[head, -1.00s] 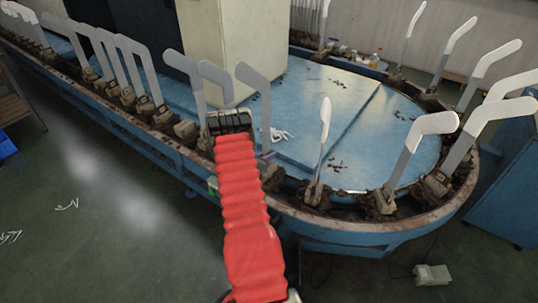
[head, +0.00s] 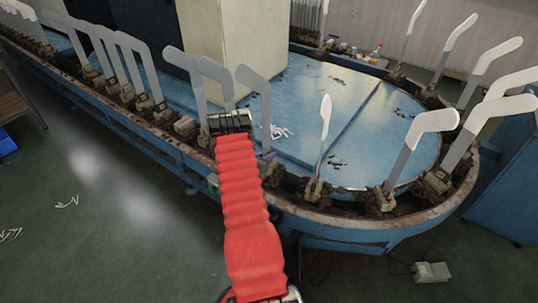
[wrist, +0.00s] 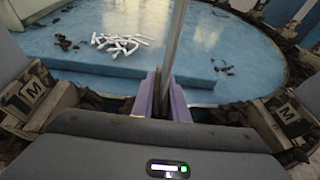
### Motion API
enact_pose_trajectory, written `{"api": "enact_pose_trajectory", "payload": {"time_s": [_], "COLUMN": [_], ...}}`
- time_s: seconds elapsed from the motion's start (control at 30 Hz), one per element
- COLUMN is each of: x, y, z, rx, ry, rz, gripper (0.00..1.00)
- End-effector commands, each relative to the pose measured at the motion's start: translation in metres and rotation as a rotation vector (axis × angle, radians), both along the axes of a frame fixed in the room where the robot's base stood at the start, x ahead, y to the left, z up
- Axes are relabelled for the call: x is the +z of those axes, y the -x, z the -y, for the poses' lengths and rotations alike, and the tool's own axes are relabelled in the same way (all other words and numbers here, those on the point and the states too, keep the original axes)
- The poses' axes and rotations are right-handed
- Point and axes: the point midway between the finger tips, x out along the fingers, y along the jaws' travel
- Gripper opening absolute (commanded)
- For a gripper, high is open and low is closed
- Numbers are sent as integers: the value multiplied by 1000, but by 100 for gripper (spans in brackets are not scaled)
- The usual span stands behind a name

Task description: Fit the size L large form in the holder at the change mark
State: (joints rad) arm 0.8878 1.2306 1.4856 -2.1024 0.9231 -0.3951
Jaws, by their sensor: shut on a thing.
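My gripper (head: 267,155) is at the end of the red-sleeved arm, over the near rim of the oval machine. Its purple fingers (wrist: 163,98) are shut on a flat grey form (head: 262,100), which stands about upright with its bent toe end up and to the left. In the wrist view the form's shaft (wrist: 177,40) rises between the fingers. No size letter shows on it. The form's lower end and the holder beneath are hidden by the arm and gripper, so I cannot tell whether it is seated. The change mark is not visible.
Holders marked M stand left (wrist: 32,92) and right (wrist: 290,115) of my gripper in the wrist view. Other upright forms (head: 325,120) line the rim close by on both sides. White scraps (wrist: 122,43) lie on the blue deck (head: 330,90), which is otherwise mostly clear.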

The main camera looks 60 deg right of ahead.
Motion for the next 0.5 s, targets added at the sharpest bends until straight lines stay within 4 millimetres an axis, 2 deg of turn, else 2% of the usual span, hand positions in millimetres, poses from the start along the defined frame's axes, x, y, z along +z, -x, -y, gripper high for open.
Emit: {"api": "enact_pose_trajectory", "payload": {"time_s": [0.5], "x": [-9], "y": [0], "z": [0], "rx": [0], "ry": [1], "rz": [0], "gripper": [0]}}
